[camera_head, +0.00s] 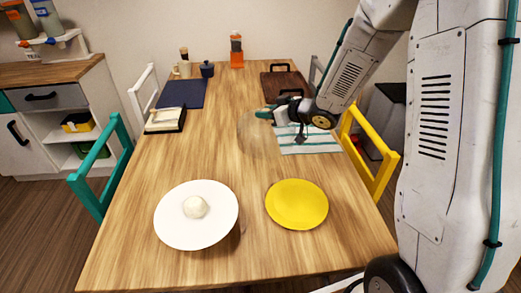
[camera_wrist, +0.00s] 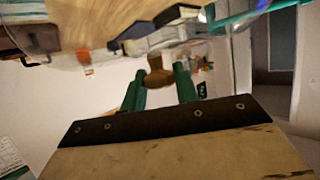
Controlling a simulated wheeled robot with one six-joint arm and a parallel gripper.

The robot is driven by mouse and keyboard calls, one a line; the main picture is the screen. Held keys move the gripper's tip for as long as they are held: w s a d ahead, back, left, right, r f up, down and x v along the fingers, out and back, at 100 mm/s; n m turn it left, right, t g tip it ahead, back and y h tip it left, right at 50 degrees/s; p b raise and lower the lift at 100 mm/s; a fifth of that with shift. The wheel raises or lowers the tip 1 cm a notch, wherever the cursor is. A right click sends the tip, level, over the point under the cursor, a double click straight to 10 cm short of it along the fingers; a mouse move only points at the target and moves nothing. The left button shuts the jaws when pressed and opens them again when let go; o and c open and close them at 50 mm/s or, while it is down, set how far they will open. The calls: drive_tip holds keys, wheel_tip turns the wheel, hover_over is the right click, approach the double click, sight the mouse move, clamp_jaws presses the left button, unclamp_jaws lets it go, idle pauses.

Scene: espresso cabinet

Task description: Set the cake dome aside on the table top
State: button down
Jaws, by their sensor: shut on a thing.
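The cake dome (camera_head: 258,140) is a faint, clear, rounded shape over the middle of the table (camera_head: 210,145), left of the striped cloth. My gripper (camera_head: 270,111) reaches in from the right at the dome's upper part. In the wrist view, its green fingers (camera_wrist: 160,86) are shut on a brown knob (camera_wrist: 156,72), which appears to be the dome's handle. The clear wall is hard to make out, and I cannot tell whether its rim touches the table. A white plate (camera_head: 175,228) with a pale round item (camera_head: 195,207) on it sits uncovered at the front left.
A yellow plate (camera_head: 297,205) is at front right. A striped cloth (camera_head: 318,143) lies under my wrist. A dark tray (camera_head: 292,84), blue mat (camera_head: 182,93), napkin holder (camera_head: 164,121) and orange bottle (camera_head: 237,52) stand farther back. Chairs line both sides. Bare wood lies at centre left.

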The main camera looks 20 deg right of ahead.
wheel_tip(320, 180, down, 10)
drive_tip(key=shift+w, duration=0.45)
drive_tip(key=shift+f, duration=0.1)
drive_tip(key=c, duration=1.1)
unclamp_jaws()
drive_tip(key=shift+f, duration=0.1)
drive_tip(key=shift+o, duration=0.2)
